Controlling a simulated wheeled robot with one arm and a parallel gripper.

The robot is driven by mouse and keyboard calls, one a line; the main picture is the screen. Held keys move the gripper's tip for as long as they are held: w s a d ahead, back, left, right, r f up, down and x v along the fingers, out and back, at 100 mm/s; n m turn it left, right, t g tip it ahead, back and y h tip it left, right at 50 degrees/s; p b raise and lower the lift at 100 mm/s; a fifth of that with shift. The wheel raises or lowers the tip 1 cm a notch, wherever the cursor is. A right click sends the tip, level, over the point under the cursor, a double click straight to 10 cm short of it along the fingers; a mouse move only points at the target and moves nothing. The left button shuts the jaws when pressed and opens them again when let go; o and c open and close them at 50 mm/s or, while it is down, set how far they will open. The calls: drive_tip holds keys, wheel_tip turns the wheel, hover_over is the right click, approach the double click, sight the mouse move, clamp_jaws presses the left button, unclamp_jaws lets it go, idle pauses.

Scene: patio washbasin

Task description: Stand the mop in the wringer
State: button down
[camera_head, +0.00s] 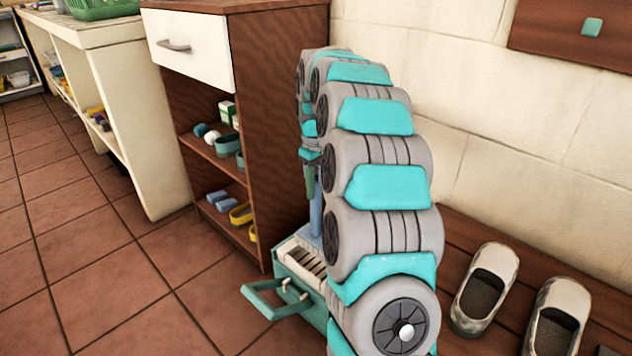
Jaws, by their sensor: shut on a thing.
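The wringer (287,262) is a teal and cream box with dark slots, on the floor at the foot of the brown cabinet. A teal handle frame (262,307) sticks out from its front left. My gripper (310,160) is above the wringer, seen small beside my arm, and is shut on the mop (316,214). A green grip and a blue upright part of the mop show below it. The mop's lower end meets the wringer's back edge in the picture; my arm hides the rest, so I cannot tell whether it is inside.
The brown cabinet (284,60) with a white drawer and small items on its shelves stands close behind the wringer. Two grey shoes (486,288) rest on a wooden board (470,232) at right. The tiled floor (100,270) at left is clear.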

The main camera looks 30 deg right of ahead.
sight(316, 210)
drive_tip(key=shift+f+b, duration=0.55)
drive_tip(key=shift+f, duration=3.7)
drive_tip(key=shift+c, duration=2.4)
unclamp_jaws()
drive_tip(key=shift+r, duration=0.1)
